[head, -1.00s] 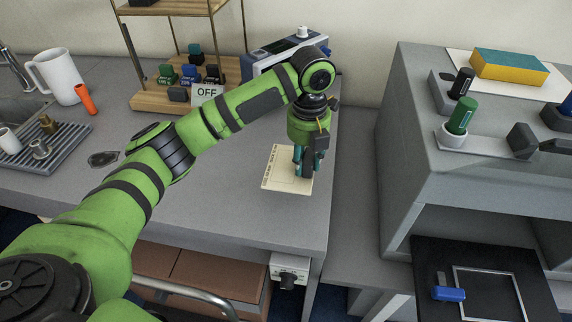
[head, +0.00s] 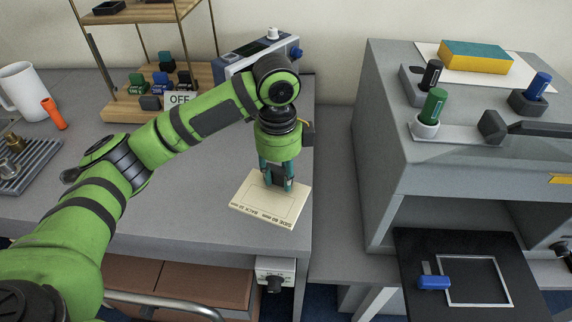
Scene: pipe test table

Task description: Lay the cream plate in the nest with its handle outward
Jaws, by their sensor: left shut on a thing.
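The cream plate (head: 255,205) is a flat slab with a thin printed outline and lettering along its near edge. It shows over the right end of the grey bench. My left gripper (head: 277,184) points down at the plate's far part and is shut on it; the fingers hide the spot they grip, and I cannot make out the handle. The plate looks nearly level; its gap to the bench is hard to judge. A silver rectangular frame (head: 497,303) on a black board (head: 415,252) at lower right looks like the nest and is empty. My right gripper is out of view.
A blue block (head: 434,283) sits at the frame's left side. The grey housing (head: 395,150) overhangs the board's back. A gap separates bench and housing, with a lower grey surface (head: 335,200). A wooden rack (head: 125,108) and blue-grey instrument (head: 240,62) stand behind my arm.

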